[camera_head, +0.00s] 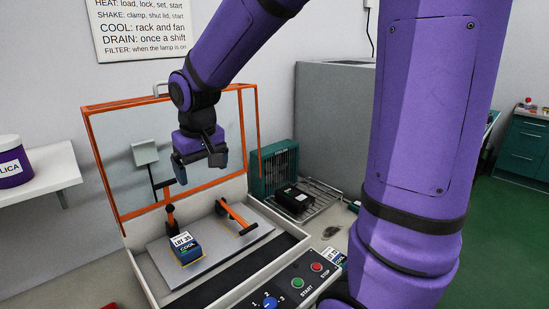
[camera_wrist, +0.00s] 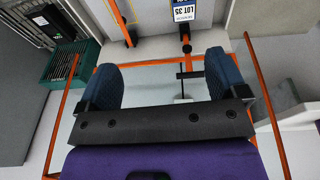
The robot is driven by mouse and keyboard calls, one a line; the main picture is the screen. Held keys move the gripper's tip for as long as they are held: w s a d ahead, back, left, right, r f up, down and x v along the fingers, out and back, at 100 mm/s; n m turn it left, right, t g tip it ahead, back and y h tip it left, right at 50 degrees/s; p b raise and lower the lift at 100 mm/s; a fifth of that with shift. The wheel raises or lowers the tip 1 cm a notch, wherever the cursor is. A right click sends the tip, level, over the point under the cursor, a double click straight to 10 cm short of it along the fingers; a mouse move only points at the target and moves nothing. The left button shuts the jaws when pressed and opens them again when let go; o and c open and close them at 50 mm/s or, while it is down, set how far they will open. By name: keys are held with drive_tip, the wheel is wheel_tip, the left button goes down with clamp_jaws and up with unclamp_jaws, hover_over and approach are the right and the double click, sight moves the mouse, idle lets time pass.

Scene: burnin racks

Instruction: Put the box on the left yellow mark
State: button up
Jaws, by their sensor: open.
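My gripper (camera_head: 199,162) is open and empty, above and behind the box, in front of the raised lid. In the wrist view its two dark blue pads (camera_wrist: 160,72) stand wide apart with nothing between them.
An orange-framed clear lid (camera_head: 122,150) stands open behind the plate. Orange clamp handles (camera_head: 236,217) rise beside the box and at the right. A control panel (camera_head: 290,285) lies in front. A green fan (camera_head: 273,168) and a wire rack with a black block (camera_head: 294,199) stand right.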

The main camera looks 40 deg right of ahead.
drive_tip(key=s+d+r+t, duration=0.1)
drive_tip(key=s+r, duration=0.3)
drive_tip(key=s, duration=0.6)
drive_tip(key=s+d+r+t, duration=0.2)
drive_tip(key=s+r, duration=0.2)
drive_tip(key=s, duration=0.6)
drive_tip(key=shift+s+y, duration=0.25)
drive_tip(key=shift+y, duration=0.05)
